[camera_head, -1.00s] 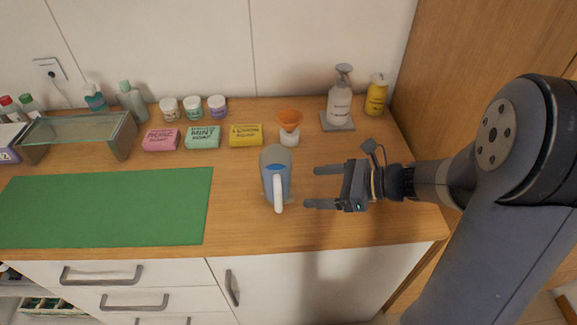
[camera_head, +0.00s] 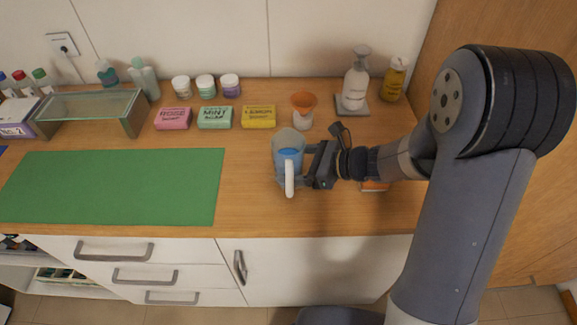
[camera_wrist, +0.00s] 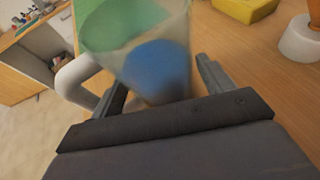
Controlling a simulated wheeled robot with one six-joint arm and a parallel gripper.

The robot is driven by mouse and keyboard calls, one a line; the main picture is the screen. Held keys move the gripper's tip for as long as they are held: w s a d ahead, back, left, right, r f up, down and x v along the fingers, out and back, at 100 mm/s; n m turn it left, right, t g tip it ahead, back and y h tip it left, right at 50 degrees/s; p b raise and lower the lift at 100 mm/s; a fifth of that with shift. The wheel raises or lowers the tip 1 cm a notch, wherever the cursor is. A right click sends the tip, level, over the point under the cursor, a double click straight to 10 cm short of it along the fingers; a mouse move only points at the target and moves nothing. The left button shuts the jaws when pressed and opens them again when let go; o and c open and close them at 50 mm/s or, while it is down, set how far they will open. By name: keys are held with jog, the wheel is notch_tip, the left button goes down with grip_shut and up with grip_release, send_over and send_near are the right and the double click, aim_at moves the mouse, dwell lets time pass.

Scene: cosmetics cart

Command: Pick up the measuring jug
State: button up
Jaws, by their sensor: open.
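The measuring jug (camera_head: 289,146) is a clear, tapered vessel with blue contents and a white handle (camera_head: 290,180) facing the counter's front. It stands upright on the wooden counter. My gripper (camera_head: 301,165) is open at the jug's right side, with its fingers reaching around the body. In the wrist view the jug (camera_wrist: 145,60) stands between the two fingers of my gripper (camera_wrist: 165,85), and its handle curves down on the left. The far fingertips are partly hidden by the jug, so contact cannot be told.
An orange funnel on a white jar (camera_head: 303,108) stands close behind the jug. Soap boxes, the yellow one (camera_head: 258,117) nearest, line the back. A pump bottle (camera_head: 355,80) stands at back right. The green mat (camera_head: 110,187) is clear. An orange-and-white item (camera_head: 374,186) lies beneath my arm.

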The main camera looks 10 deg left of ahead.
jog(key=shift+a+f, duration=0.25)
jog(key=shift+a, duration=0.25)
jog(key=c, duration=1)
